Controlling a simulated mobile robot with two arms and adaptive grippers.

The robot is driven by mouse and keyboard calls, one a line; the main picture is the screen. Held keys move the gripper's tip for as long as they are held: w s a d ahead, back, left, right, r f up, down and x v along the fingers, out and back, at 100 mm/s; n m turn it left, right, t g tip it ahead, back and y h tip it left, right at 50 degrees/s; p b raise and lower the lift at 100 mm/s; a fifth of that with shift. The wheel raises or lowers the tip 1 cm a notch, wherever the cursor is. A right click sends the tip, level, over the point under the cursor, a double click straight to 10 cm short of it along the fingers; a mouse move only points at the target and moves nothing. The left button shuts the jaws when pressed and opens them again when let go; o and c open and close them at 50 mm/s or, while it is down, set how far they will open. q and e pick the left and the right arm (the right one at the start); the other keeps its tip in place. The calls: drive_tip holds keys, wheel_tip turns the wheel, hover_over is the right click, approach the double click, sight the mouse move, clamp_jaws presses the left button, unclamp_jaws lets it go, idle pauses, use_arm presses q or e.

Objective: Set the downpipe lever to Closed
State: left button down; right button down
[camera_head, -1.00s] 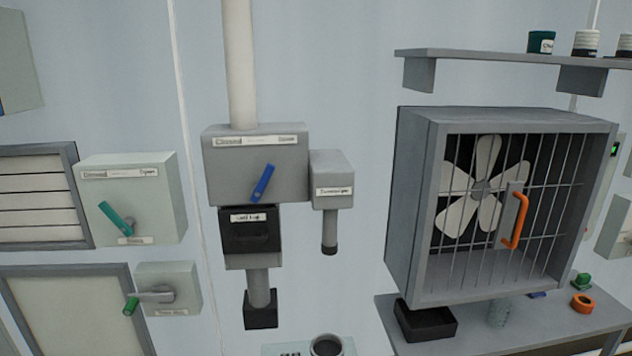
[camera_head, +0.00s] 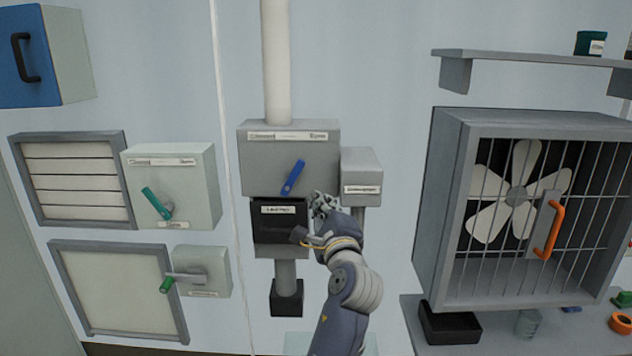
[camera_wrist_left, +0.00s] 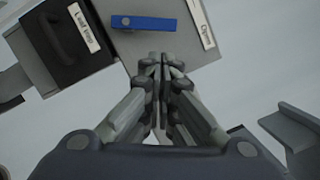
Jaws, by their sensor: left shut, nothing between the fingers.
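The blue lever (camera_head: 292,178) is on the front of a grey box (camera_head: 260,155) under a white pipe. The box label reads Closed at left and Open at right. The lever leans up and to the right, toward the Open end. In the left wrist view the lever (camera_wrist_left: 145,24) lies just beyond my fingertips, with a small gap. My left gripper (camera_head: 322,203) is shut and empty, below and right of the lever; its closed fingers show in the left wrist view (camera_wrist_left: 160,62). My right gripper is not in view.
A black leaf trap drawer (camera_head: 278,228) sits below the lever box, and a small labelled box (camera_head: 361,172) is on its right. A caged fan (camera_head: 518,190) with an orange handle stands farther right. Two other boxes with green levers (camera_head: 157,203) are at left.

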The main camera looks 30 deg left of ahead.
sight(293, 175)
use_arm(q)
drive_tip(key=shift+p+x, duration=1.9)
drive_tip(key=shift+x, duration=3.05)
drive_tip(key=shift+w, duration=0.15)
